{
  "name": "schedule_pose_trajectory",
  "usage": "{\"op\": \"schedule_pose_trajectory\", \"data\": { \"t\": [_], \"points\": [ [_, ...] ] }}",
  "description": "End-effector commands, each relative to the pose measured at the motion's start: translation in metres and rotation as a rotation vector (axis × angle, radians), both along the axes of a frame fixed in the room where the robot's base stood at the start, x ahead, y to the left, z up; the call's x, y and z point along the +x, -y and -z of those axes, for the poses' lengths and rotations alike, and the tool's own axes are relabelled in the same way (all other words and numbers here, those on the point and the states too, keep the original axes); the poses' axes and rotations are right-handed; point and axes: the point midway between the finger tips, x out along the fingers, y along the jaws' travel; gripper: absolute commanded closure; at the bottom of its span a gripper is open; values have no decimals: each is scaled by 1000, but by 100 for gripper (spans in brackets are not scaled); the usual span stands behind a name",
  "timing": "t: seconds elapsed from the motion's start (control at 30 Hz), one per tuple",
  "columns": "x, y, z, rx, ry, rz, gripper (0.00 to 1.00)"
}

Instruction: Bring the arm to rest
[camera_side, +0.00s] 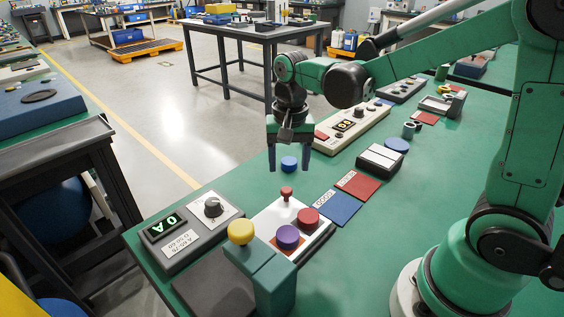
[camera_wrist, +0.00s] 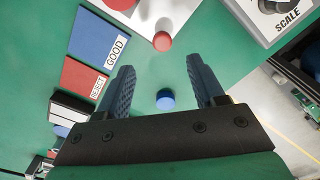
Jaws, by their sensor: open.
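My gripper (camera_side: 289,168) is open and empty. It points down above the green bench (camera_side: 370,215), and its two blue fingers also frame the lower middle of the wrist view (camera_wrist: 160,88). A blue round piece (camera_side: 289,163) shows between the fingers in the side view. In the wrist view this blue piece (camera_wrist: 165,99) lies on the bench below and between the fingers, apart from them.
A white plate (camera_side: 318,235) carries red and purple knobs, beside a yellow-topped fixture (camera_side: 268,265) and a scale box (camera_side: 188,230). Blue (camera_side: 335,208) and red (camera_side: 358,184) cards lie near a black-and-white block (camera_side: 380,158). A long display unit (camera_side: 350,126) stands behind.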

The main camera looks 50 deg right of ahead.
Motion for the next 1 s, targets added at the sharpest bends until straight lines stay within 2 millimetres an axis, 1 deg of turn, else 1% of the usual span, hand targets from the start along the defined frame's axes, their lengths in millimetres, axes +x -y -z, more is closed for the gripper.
{"op": "schedule_pose_trajectory", "data": {
  "t": [0.17,0.33,0.5,0.6,0.73,1.0],
  "points": [
    [-13,-4,-17,-15,116,-148,38],
    [-32,-10,-35,-74,307,-394,38],
    [-47,-15,-41,-160,467,-602,38],
    [-52,-16,-42,-204,529,-682,38],
    [-55,-17,-42,-236,569,-737,38],
    [-55,-17,-42,-243,576,-748,38]
  ]
}}
